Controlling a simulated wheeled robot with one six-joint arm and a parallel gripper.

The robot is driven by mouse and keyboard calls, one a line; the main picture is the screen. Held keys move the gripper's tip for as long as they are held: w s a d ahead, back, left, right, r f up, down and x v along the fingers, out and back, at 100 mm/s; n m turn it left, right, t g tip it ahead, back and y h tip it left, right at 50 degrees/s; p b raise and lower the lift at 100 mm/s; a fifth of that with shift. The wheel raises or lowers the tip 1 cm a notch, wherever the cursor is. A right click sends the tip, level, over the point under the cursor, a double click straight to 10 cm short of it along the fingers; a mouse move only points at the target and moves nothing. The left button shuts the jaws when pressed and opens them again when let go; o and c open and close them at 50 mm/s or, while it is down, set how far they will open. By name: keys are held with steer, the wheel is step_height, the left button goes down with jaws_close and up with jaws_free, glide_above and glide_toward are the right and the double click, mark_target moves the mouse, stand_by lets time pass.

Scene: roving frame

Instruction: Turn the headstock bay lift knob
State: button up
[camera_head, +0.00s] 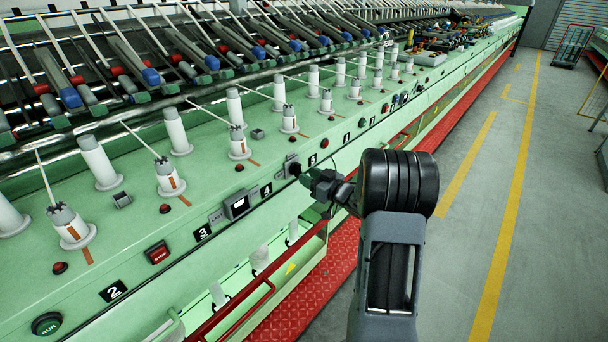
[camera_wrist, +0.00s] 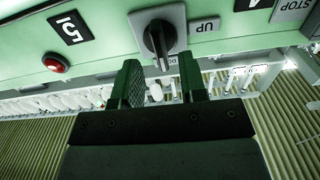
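In the head view the knob (camera_head: 293,168) sits between the number plates 4 and 5. My gripper (camera_wrist: 160,76) is open, with its two green fingers spread on either side of the knob's lower end. The fingertips are near the knob, and I cannot tell whether they touch it. In the head view my gripper (camera_head: 311,181) is at the machine front, partly hidden by my wrist.
A red button (camera_wrist: 56,63) is left of the knob in the wrist view. White bobbins (camera_head: 98,160) stand above. The grey aisle (camera_head: 540,200) at right is clear.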

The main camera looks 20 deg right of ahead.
steer(key=v, duration=1)
steer(key=shift+s+b, duration=0.3)
steer(key=shift+b, duration=0.15)
steer(key=shift+d, duration=0.15)
